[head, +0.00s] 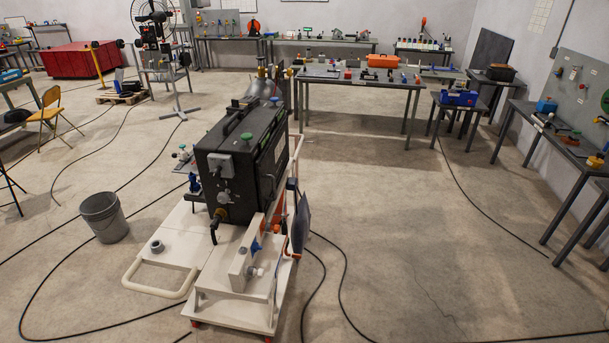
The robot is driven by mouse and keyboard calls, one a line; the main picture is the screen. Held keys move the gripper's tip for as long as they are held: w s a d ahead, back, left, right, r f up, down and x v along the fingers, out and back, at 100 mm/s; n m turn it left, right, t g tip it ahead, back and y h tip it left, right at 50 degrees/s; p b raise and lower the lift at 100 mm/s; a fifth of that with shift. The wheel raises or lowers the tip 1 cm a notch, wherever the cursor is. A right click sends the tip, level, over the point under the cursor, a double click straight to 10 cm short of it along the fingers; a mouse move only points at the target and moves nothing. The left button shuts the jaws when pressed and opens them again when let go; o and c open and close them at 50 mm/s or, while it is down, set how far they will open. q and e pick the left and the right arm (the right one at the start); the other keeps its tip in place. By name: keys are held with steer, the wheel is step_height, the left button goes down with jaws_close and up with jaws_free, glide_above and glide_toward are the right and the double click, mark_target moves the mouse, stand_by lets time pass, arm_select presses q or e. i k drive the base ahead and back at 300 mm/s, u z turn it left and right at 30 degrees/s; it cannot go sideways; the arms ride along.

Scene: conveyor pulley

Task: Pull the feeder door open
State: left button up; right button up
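A black box-shaped machine (236,178) with a handle on top stands on a white wheeled cart (160,286) left of centre. I take it for the feeder. Its right side face (272,160) is seen at a steep angle and seems to carry a panel, which may be the door; I cannot tell whether it is shut. A grey box with a knob (221,166) is fixed to the near face. A dark flat plate (300,224) hangs at the cart's right side. Neither of my grippers is in view.
A grey bucket (103,216) stands left of the cart. Black cables (345,290) lie on the floor on both sides. The floor right of the cart is mostly open. Work tables (360,78) stand behind, and another table (560,145) is along the right wall.

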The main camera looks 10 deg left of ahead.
mark_target(272, 164)
steer(key=z, duration=0.05)
steer(key=i, duration=0.75)
steer(key=u, duration=0.85)
steer(key=i, duration=0.7)
steer(key=u, duration=0.7)
